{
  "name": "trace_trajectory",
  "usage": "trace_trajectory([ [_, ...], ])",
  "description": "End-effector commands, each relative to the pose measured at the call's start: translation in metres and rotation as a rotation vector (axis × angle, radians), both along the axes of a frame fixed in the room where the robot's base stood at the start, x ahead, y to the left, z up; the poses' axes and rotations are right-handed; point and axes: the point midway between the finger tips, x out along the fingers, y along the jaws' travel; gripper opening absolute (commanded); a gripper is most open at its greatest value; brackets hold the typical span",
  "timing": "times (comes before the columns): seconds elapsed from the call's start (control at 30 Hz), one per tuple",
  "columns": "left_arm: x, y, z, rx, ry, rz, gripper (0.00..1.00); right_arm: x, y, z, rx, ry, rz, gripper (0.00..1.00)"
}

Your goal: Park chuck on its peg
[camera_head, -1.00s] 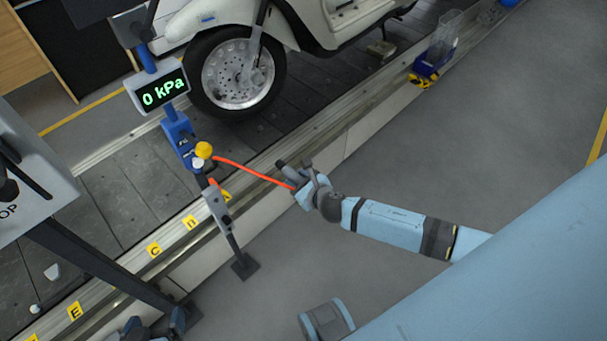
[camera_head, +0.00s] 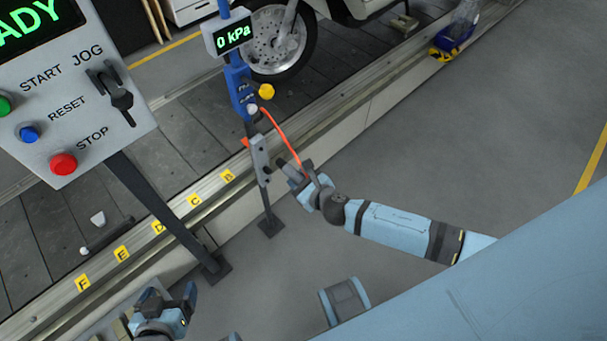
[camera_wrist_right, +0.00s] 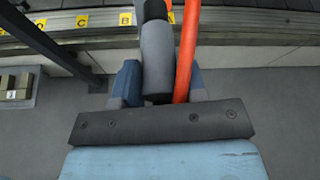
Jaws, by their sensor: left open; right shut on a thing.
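My right gripper (camera_head: 300,180) is shut on the chuck, a dark grey cylinder (camera_wrist_right: 157,62) with the orange hose (camera_wrist_right: 187,50) beside it in the right wrist view. In the head view the orange hose (camera_head: 283,136) runs from the chuck up to the blue inflator post (camera_head: 239,92). A grey bracket plate (camera_head: 260,157) on the post is just left of the right gripper, with a gap between. I cannot clearly make out the peg. My left gripper (camera_head: 168,300) is open and empty at the bottom left, far from the chuck.
The control panel (camera_head: 75,95) on its dark leg (camera_head: 160,210) stands at the left. The conveyor's edge rail with yellow letter tags (camera_head: 122,254) runs diagonally behind the post. A scooter wheel (camera_head: 275,40) is beyond. The grey floor at right (camera_head: 480,140) is clear.

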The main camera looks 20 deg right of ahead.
Motion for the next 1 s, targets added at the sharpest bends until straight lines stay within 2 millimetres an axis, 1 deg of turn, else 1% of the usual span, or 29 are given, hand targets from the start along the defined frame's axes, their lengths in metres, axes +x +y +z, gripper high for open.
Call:
trace_trajectory([
  [0.57, -0.001, 0.000, -0.001, 0.001, 0.003, 0.001, 0.85, -0.001, 0.004, 0.001, -0.001, -0.001, 0.006, 0.06],
  [0.77, 0.000, 0.000, -0.002, 0.002, 0.001, 0.000, 0.85, 0.010, 0.007, 0.000, -0.001, -0.003, 0.007, 0.06],
  [1.0, 0.000, 0.000, -0.004, 0.003, -0.003, -0.001, 0.85, 0.031, 0.016, 0.000, 0.000, -0.002, 0.006, 0.06],
])
